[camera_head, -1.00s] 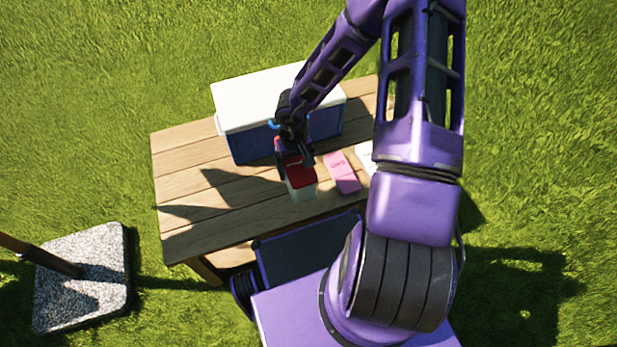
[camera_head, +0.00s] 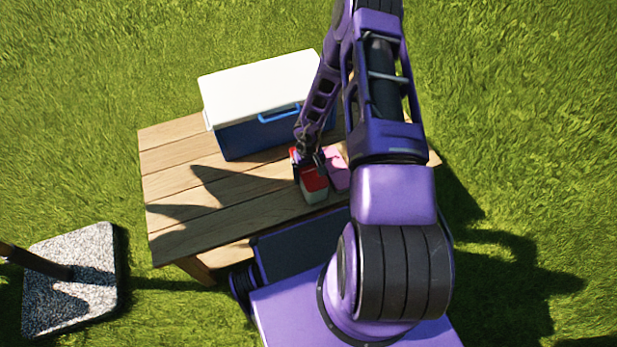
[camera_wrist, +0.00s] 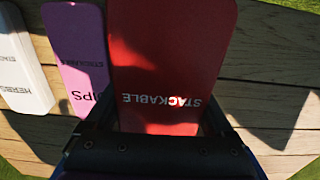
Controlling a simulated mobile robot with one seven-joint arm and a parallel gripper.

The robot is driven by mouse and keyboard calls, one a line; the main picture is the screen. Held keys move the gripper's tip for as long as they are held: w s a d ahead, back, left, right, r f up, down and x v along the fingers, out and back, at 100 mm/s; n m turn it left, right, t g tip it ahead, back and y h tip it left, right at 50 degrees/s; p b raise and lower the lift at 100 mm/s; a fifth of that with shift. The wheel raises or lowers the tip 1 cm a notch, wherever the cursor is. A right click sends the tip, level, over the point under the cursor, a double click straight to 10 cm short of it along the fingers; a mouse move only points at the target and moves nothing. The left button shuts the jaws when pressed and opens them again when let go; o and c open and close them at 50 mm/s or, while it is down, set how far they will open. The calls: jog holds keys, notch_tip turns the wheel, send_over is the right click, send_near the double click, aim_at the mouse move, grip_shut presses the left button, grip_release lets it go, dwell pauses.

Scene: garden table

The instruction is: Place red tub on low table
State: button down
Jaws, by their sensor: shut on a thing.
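The red tub (camera_wrist: 170,65) has a red lid marked "STACKABLE" and a pale body. In the head view the tub (camera_head: 314,184) is near the front edge of the wooden table (camera_head: 180,190). My gripper (camera_head: 308,168) is shut on it from above. In the wrist view my gripper (camera_wrist: 150,145) spans the lid at the bottom of the picture. Whether the tub touches the table top cannot be told.
A blue cooler with a white lid (camera_head: 258,90) stands at the table's back. A pink tub (camera_head: 338,170) is close beside the red one. A white tub marked "HERBS" (camera_wrist: 22,60) lies beyond the pink one. A stone base (camera_head: 75,275) stands on the grass at left. The table's left part is clear.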

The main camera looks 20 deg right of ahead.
jog(key=shift+f, duration=0.65)
jog(key=shift+f, duration=0.1)
grip_release()
notch_tip(320, 180, up, 12)
jog(key=p, duration=0.3)
jog(key=shift+p, duration=0.3)
